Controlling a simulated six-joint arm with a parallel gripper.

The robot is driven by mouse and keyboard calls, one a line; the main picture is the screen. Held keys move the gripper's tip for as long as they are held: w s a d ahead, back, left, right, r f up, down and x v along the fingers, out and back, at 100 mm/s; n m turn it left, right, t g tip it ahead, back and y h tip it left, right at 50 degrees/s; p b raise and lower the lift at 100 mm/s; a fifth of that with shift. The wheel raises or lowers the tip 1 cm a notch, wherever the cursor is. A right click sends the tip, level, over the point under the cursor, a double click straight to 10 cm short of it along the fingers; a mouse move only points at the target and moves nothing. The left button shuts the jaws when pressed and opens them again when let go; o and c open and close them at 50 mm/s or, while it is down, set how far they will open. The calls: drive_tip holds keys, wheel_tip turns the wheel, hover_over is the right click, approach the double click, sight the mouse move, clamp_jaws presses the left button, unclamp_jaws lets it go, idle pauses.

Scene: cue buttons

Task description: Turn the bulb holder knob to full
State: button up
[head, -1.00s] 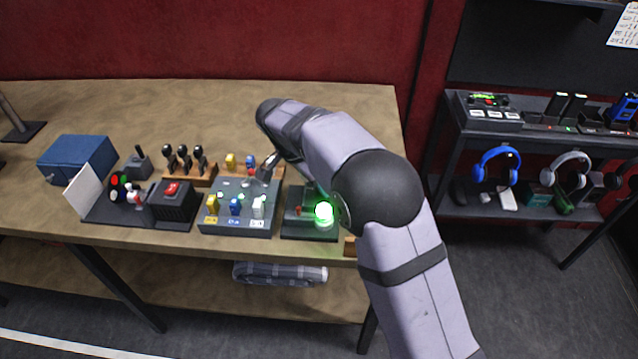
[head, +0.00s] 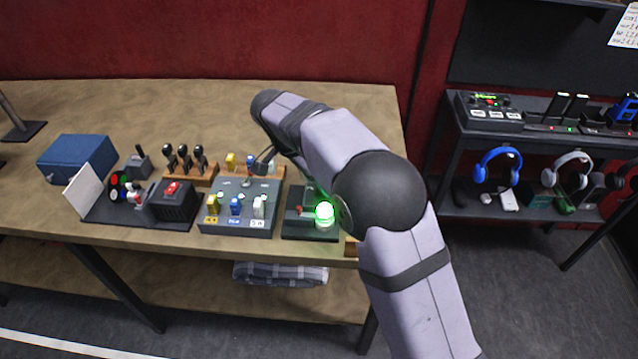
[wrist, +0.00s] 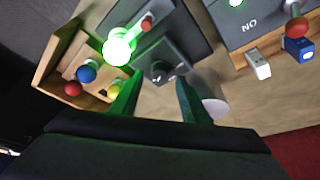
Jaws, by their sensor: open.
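The bulb holder (head: 296,230) is a dark box near the front edge of the table, right of the switch panel. Its bulb (head: 324,213) glows green and also shows in the wrist view (wrist: 119,49). In the wrist view a small dark knob (wrist: 158,70) with pale marks sits on the holder's near part. My gripper (wrist: 158,82) is open, with its two green-lit fingers either side of the knob in the picture; I cannot tell whether they touch it.
The switch panel (head: 240,187) carries yellow, blue and white switches. A wooden tray (wrist: 61,60) of coloured bulbs stands beside the holder. A white cylinder (wrist: 215,107) is near my right finger. Further left are a red-button box (head: 172,203) and a blue box (head: 76,156).

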drive_tip(key=v, duration=0.5)
drive_tip(key=shift+r+b, duration=0.15)
drive_tip(key=shift+b, duration=0.15)
drive_tip(key=s+d+f+n+g, duration=0.1)
drive_tip(key=s+d+n, duration=0.35)
drive_tip(key=d, duration=0.75)
drive_tip(key=s+d+f+n+g, duration=0.1)
drive_tip(key=s+d, duration=0.6)
drive_tip(key=d, duration=0.6)
drive_tip(key=s+a+f+n+y+p, duration=0.1)
drive_tip(key=s+f+n, duration=0.1)
drive_tip(key=s, duration=0.5)
drive_tip(key=s+a+f+n+g+y+p, duration=0.1)
drive_tip(key=s+a+f+n+y+p, duration=0.1)
drive_tip(key=s+f, duration=0.3)
drive_tip(key=shift+s+a, duration=0.2)
drive_tip(key=shift+s, duration=0.85)
drive_tip(key=shift+f, duration=0.1)
